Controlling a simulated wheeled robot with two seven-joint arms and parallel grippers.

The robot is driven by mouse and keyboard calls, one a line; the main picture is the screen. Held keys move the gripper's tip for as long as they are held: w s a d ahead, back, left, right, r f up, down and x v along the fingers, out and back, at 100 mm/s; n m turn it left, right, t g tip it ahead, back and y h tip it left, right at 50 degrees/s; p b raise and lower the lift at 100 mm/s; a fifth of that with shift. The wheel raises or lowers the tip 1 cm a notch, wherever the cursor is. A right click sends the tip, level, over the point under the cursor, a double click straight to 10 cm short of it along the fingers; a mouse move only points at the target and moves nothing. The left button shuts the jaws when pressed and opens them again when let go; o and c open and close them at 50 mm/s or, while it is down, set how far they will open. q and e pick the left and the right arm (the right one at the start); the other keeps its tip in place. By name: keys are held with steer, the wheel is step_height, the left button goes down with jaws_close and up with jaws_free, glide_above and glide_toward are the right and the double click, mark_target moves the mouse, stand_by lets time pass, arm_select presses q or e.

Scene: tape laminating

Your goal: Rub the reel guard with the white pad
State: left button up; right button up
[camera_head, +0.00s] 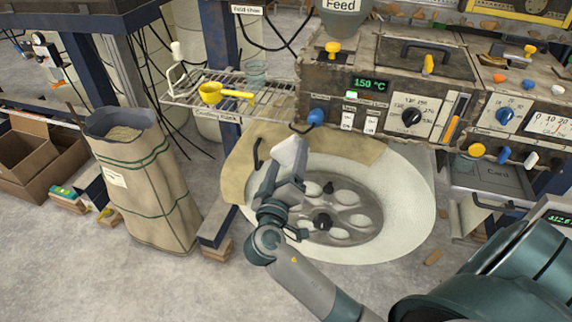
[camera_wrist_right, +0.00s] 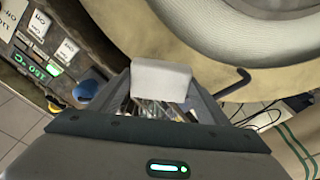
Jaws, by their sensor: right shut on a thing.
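My right gripper (camera_head: 284,180) is shut on the white pad (camera_head: 289,153), which sticks out beyond the fingertips. In the right wrist view the pad (camera_wrist_right: 160,76) sits between the two fingers (camera_wrist_right: 158,92). The tan curved panel around the upper left of the reel, which looks like the reel guard (camera_head: 238,168), has a black handle (camera_head: 258,153). The pad is in front of this panel, near its handle; I cannot tell whether they touch. The large pale reel (camera_head: 410,205) with its grey hub is behind and right of my gripper. My left gripper is not in view.
The machine's control box (camera_head: 385,85), showing 150 °C, stands above the reel. A wire rack (camera_head: 225,98) with a yellow scoop (camera_head: 212,93) is at upper left. A tall sack (camera_head: 150,190) stands left on the floor. Open floor lies at the lower left.

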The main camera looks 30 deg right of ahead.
steer(key=shift+r+x, duration=0.2)
steer(key=shift+x, duration=1.5)
steer(key=shift+s+d, duration=0.1)
steer(key=shift+x, duration=1)
steer(key=shift+s+d, duration=0.1)
steer(key=s+d, duration=0.2)
steer(key=s, duration=0.1)
steer(key=shift+d, duration=0.2)
steer(key=shift+d, duration=0.1)
steer(key=shift+w, duration=0.15)
stand_by(0.4)
